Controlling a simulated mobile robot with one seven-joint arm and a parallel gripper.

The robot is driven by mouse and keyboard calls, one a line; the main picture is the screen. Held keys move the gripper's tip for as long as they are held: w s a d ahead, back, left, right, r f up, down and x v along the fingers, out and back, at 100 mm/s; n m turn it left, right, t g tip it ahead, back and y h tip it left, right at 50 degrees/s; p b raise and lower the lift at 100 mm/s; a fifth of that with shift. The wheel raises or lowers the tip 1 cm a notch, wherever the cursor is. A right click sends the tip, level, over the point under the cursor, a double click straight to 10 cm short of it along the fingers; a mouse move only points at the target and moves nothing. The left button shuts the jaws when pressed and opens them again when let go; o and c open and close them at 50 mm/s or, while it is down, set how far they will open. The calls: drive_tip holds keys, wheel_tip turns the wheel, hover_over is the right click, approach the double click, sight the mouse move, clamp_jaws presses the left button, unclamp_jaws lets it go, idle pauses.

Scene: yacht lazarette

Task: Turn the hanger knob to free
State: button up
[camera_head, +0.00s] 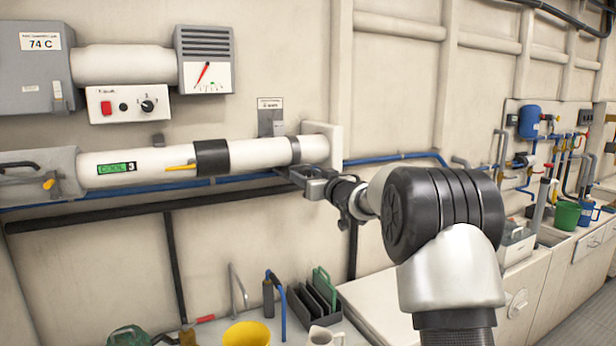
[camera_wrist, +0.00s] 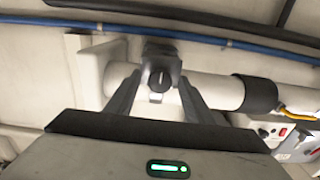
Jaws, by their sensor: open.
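The hanger knob (camera_wrist: 158,79) is a small dark round knob on a grey hanger block (camera_wrist: 162,55) at the white pipe. In the wrist view a pale line runs upright across its face. My gripper (camera_wrist: 158,85) is open, with one finger on each side of the knob. I cannot tell whether either finger touches it. In the head view my gripper (camera_head: 303,178) is just below the right end of the white pipe (camera_head: 262,153) and hides the knob. A pale tag (camera_wrist: 155,98) shows beside the knob.
A blue line (camera_head: 232,179) and a dark rail (camera_head: 130,213) run along the wall close to the pipe. A switch box (camera_head: 128,103) and gauge (camera_head: 206,62) are at upper left. A yellow container (camera_head: 247,334) and a dark rack (camera_head: 315,300) stand below.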

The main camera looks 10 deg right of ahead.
drive_tip(key=c, duration=1)
drive_tip(key=shift+c, duration=0.2)
